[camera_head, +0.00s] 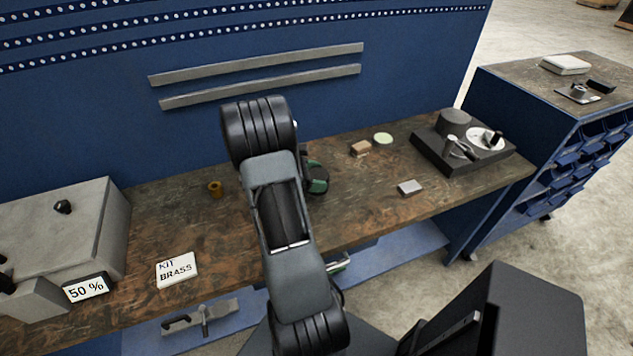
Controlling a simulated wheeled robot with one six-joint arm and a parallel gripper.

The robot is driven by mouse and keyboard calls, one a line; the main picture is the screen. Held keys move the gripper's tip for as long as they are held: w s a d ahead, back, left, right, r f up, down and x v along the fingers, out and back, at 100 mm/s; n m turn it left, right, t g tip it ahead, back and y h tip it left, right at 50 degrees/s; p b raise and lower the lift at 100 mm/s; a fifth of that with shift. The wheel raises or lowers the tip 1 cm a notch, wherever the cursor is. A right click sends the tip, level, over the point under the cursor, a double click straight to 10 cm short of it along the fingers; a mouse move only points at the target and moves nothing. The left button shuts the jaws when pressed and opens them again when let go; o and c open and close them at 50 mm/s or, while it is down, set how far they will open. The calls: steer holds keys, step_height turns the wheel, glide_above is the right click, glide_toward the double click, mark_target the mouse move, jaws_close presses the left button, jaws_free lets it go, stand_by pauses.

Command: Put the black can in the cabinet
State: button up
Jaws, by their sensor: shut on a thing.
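I cannot make out the black can anywhere; my arm covers the middle of the view. My gripper does not show, so I cannot see its fingers or what is between them. A blue cabinet (508,107) with rows of small open bins stands on the right, past the end of the workbench. I cannot tell whether it is the task's cabinet.
The brown workbench (225,225) holds a grey box (62,228), a "KIT BRASS" card (177,270), a small brass part (215,188), a dark green thing (318,178) partly behind my arm, a small grey block (410,187) and a black apparatus (430,150).

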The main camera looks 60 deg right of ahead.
mark_target(317, 175)
steer(key=a+r, duration=0.1)
steer(key=s+a+r, duration=0.1)
steer(key=r, duration=0.1)
steer(key=shift+s, duration=0.15)
steer(key=s+a+r, duration=0.4)
steer(key=a, duration=0.4)
steer(key=shift+s+b, duration=0.35)
steer(key=shift+b, duration=0.05)
steer(key=shift+s, duration=0.1)
